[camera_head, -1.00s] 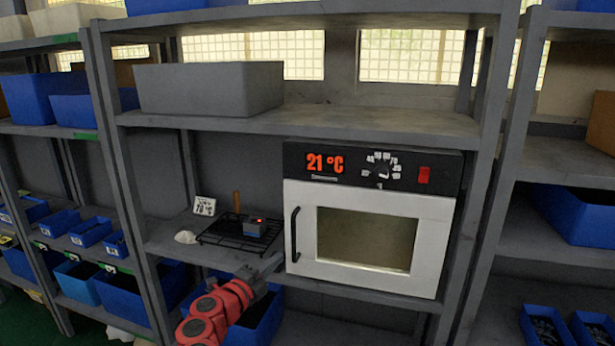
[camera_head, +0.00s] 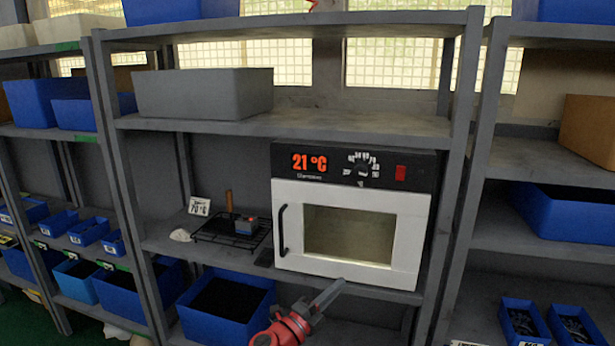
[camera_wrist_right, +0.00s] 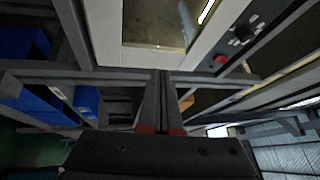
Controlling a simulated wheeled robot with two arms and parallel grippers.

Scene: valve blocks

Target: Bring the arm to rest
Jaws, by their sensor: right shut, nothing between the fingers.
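My right gripper (camera_head: 328,294) is in front of the shelf, below the white oven's lower edge, with its red arm coming up from the bottom of the head view. It is shut with nothing between its fingers. In the right wrist view its two dark fingers (camera_wrist_right: 161,100) lie together, pointing toward the oven front. My left gripper is not in view.
The white oven (camera_head: 281,262) is closed and reads 21 °C. Left of it, a black wire rack (camera_head: 212,236) bears a small blue-grey block (camera_head: 246,226) beside a card (camera_head: 199,206). Blue bins (camera_head: 225,325) stand on the shelf below.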

